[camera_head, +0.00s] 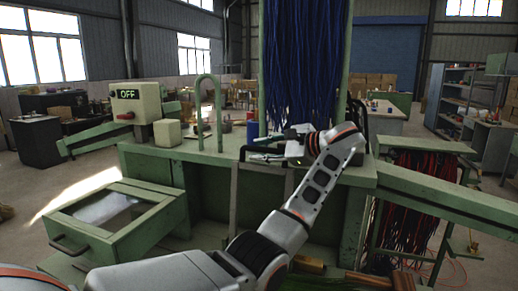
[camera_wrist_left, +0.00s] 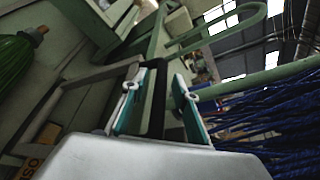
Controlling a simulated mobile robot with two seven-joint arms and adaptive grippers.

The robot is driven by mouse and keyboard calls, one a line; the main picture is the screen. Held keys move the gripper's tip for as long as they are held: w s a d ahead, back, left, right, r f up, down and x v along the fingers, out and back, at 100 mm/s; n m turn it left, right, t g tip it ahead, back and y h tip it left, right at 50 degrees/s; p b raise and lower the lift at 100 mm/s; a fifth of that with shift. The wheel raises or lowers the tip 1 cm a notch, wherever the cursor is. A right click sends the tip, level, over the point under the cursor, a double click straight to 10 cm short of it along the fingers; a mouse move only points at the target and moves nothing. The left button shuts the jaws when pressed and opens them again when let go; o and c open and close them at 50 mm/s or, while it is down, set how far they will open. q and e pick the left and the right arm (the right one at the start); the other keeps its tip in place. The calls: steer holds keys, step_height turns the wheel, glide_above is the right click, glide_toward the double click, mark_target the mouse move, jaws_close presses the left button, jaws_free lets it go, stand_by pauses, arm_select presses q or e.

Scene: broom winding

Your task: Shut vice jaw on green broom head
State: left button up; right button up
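My left gripper (camera_head: 268,148) reaches over the green bench (camera_head: 200,153) and points left. Its two teal-lined fingers stand apart in the left wrist view (camera_wrist_left: 156,82), with a dark and green upright bar (camera_wrist_left: 153,100) between them. I cannot tell whether they touch this bar or whether it is part of the vice. A green bristly broom head (camera_wrist_left: 14,58) with a wooden stub shows at the left edge of the left wrist view. I cannot pick it out in the head view. No vice jaw is clearly seen there. My right gripper is not in view.
Blue bristle strands (camera_head: 302,65) hang behind my gripper. A green hooped post (camera_head: 218,112) and a control box marked OFF (camera_head: 136,102) stand to the left. An open green drawer (camera_head: 118,228) juts out at front left. Red and dark strands (camera_head: 415,205) hang at right.

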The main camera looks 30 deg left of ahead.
arm_select(q)
steer(key=shift+a+f, duration=0.1)
steer(key=shift+a, duration=0.35)
steer(key=shift+c, duration=0.5)
jaws_close()
steer(key=shift+s, duration=0.15)
